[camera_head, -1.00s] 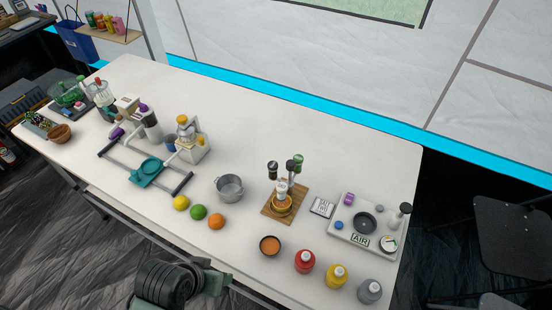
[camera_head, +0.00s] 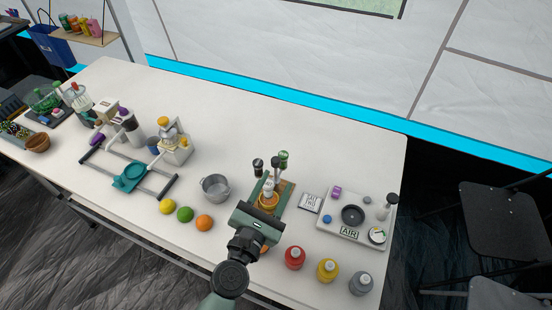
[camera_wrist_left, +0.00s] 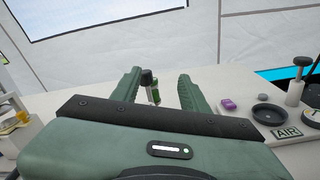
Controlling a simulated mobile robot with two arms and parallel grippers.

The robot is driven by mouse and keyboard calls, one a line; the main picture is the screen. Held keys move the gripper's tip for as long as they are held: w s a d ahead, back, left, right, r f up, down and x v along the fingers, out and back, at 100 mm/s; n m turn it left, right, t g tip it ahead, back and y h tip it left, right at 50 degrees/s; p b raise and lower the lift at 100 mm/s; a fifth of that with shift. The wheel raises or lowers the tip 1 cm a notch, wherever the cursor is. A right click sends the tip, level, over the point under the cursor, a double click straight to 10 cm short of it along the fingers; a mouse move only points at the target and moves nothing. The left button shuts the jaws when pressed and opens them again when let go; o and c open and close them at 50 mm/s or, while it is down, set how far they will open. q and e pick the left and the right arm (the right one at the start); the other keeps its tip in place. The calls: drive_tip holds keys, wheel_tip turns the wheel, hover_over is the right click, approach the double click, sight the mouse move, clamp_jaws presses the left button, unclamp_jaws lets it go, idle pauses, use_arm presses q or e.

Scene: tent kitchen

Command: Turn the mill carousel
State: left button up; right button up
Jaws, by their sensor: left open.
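The mill carousel (camera_head: 268,198) stands on a wooden board on the white table, with a yellow-orange ring low on it and several upright mills with dark and green tops. My left gripper (camera_head: 268,207) comes over the table's front edge and reaches toward the carousel from the near side; its body hides part of the board. In the left wrist view the green fingers (camera_wrist_left: 159,88) are apart, and a black-topped mill (camera_wrist_left: 147,78) and a green one show between them. I cannot tell whether a finger touches the carousel. My right gripper is not in view.
Red (camera_head: 294,257), yellow (camera_head: 327,270) and grey (camera_head: 360,283) bottles stand right of my arm. A grey pot (camera_head: 216,187) and fruits including an orange (camera_head: 204,222) lie left. A tray marked AIR (camera_head: 341,242) is at the right. The table behind the carousel is clear.

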sight(275, 164)
use_arm(q)
drive_tip(key=w+n, duration=0.1)
drive_tip(key=w, duration=0.2)
drive_tip(key=w+n+y+p, duration=0.1)
drive_tip(key=w+n, duration=0.1)
drive_tip(key=w, duration=0.1)
drive_tip(key=w+f+n+y, duration=0.1)
drive_tip(key=w+n, duration=0.1)
drive_tip(key=w, duration=0.1)
drive_tip(key=shift+d+t, duration=0.15)
drive_tip(key=shift+t, duration=0.25)
drive_tip(key=shift+s, duration=0.1)
clamp_jaws()
